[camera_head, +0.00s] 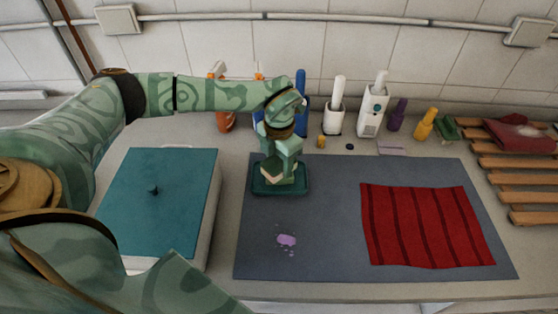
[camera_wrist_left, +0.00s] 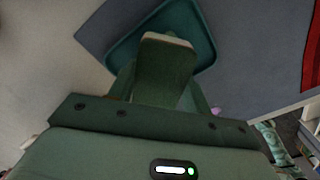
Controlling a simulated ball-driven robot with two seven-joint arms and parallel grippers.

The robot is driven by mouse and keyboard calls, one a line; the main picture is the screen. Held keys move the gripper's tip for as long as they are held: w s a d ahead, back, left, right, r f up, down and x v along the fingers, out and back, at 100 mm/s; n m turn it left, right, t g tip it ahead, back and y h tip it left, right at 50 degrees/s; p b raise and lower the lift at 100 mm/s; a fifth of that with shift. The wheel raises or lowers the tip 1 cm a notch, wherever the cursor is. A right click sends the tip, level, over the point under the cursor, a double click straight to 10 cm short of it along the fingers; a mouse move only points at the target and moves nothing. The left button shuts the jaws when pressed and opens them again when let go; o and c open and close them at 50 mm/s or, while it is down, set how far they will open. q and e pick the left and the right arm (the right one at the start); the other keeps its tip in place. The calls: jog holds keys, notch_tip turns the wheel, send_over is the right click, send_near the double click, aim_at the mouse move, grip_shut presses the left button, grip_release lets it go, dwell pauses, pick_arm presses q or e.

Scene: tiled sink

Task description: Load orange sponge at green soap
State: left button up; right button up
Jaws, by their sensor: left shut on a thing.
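My left gripper (camera_head: 280,178) points down over a small teal-green tray (camera_head: 303,187), which lies at the back left of the grey mat. It is shut on a block-shaped sponge (camera_head: 267,172) with a pale edge. In the left wrist view the sponge (camera_wrist_left: 165,70) sits between the fingers, with a dark green face and a pale far edge; no orange shows on it there. The tray (camera_wrist_left: 209,52) is right beneath it. I cannot tell whether the sponge touches the tray. No separate green soap piece is clear. My right gripper is not in view.
A teal-lidded box (camera_head: 170,205) stands left of the grey mat (camera_head: 320,255). A red striped cloth (camera_head: 425,225) covers the mat's right side, and a purple spill (camera_head: 286,240) lies at front. Bottles and brush holders (camera_head: 370,112) line the back. A wooden rack (camera_head: 515,165) is at right.

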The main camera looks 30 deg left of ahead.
aim_at(279, 161)
pick_arm(q)
notch_tip(279, 161, up, 6)
jog(key=p, duration=0.5)
jog(key=shift+r, duration=0.25)
jog(key=shift+f, duration=0.15)
